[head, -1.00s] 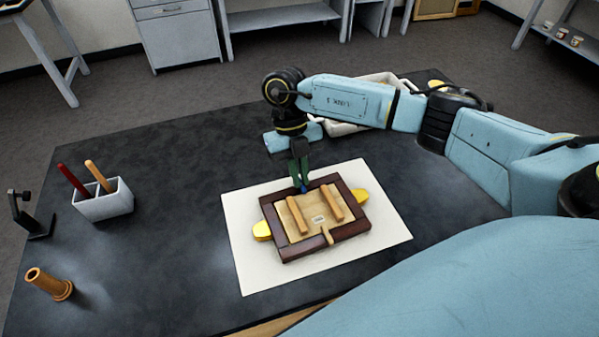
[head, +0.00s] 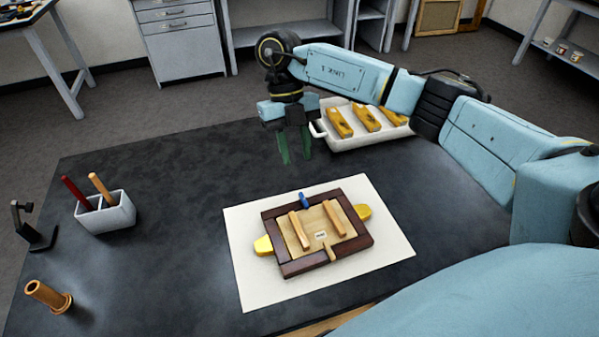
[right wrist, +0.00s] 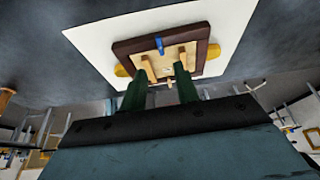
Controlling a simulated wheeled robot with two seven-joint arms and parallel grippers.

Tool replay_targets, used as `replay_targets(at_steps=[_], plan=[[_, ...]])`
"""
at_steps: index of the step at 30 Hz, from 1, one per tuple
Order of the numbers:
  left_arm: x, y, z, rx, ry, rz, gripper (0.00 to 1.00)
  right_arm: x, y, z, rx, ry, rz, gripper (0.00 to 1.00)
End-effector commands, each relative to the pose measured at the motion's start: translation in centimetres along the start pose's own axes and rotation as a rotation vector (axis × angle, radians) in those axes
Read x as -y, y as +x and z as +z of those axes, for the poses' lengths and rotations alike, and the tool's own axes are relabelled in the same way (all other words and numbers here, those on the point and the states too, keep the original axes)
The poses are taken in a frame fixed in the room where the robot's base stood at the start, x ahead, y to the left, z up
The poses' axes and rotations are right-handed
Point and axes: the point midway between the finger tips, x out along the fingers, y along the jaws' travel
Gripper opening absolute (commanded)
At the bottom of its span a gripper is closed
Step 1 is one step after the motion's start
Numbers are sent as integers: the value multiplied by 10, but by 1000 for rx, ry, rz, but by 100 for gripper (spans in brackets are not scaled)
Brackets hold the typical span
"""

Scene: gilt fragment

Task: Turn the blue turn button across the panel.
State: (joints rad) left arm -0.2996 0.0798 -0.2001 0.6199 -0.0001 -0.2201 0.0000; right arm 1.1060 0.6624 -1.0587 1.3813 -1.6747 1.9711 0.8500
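The blue turn button (head: 306,198) sits on the far rail of the dark brown frame (head: 352,249). It lies crosswise on the rail, its inner end at the edge of the light wooden panel (head: 318,228). It also shows in the right wrist view (right wrist: 160,46). A tan wooden turn button (head: 330,253) lies across the near rail and onto the panel. My right gripper (head: 296,160) is open and empty, raised beyond the frame and apart from the blue button. Its green fingers also show in the right wrist view (right wrist: 158,88). My left gripper is not in view.
The frame rests on yellow supports (head: 263,245) over a white sheet (head: 385,258). A white tray (head: 345,143) with yellow-topped pieces stands behind. The table between is clear.

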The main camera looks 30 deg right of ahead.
Motion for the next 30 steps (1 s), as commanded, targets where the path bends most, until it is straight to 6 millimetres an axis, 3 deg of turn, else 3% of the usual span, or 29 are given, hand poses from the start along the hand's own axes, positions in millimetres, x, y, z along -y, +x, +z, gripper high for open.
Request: replay_targets(at_steps=[3, 7, 26, 30], plan=[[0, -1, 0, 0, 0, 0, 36, 0, -22, 0, 2, 0, 0, 31], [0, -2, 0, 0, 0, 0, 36, 0, -34, 0, 1, -1, 0, 31], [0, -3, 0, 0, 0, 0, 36, 0, -39, 0, 0, -1, 0, 31], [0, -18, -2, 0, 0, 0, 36, 0, -53, -6, 0, 0, 0, 31]])
